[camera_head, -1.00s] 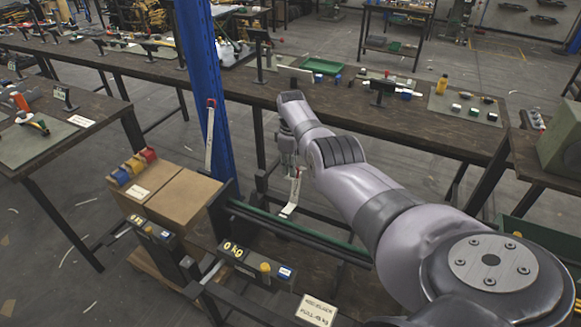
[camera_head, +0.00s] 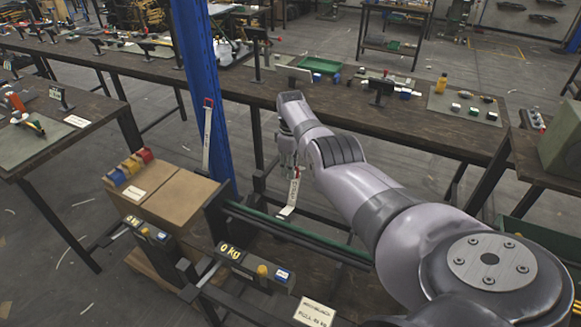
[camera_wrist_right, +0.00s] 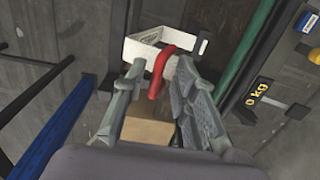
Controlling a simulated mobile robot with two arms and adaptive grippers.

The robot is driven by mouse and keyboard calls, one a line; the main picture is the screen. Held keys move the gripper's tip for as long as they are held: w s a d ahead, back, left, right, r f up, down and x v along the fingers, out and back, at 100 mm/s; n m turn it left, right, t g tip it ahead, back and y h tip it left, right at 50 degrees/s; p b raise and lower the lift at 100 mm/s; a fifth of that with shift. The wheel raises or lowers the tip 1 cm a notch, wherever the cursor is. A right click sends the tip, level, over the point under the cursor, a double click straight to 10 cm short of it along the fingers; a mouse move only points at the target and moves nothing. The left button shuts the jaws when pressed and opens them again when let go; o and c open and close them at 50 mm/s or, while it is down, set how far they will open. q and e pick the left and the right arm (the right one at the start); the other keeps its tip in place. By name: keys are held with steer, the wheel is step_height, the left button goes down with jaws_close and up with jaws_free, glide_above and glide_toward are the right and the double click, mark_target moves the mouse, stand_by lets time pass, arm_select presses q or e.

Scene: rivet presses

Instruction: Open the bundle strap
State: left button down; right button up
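In the right wrist view, a white strap (camera_wrist_right: 142,49) is bent into an angular loop with dark print on its inner face. A red curved tab (camera_wrist_right: 158,72) stands at the strap and reaches down between my right fingers. My right gripper (camera_wrist_right: 160,68) is open, with a finger on each side of the tab; I cannot tell whether either touches it. In the head view my right gripper (camera_head: 288,150) points down, partly hidden by its own wrist, and the white strap (camera_head: 292,190) shows just below it. My left gripper is not in view.
A blue post (camera_head: 205,90) with another white strap (camera_head: 207,135) stands left of my arm. Cardboard boxes (camera_head: 178,200), a green rail (camera_head: 300,232) and a "0 kg" display (camera_head: 232,252) lie below. A long workbench (camera_head: 230,88) runs behind.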

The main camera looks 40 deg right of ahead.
steer(key=shift+a, duration=0.2)
steer(key=shift+r, duration=0.15)
steer(key=shift+r, duration=0.3)
step_height(320, 180, up, 11)
steer(key=shift+d, duration=0.15)
stand_by(0.5)
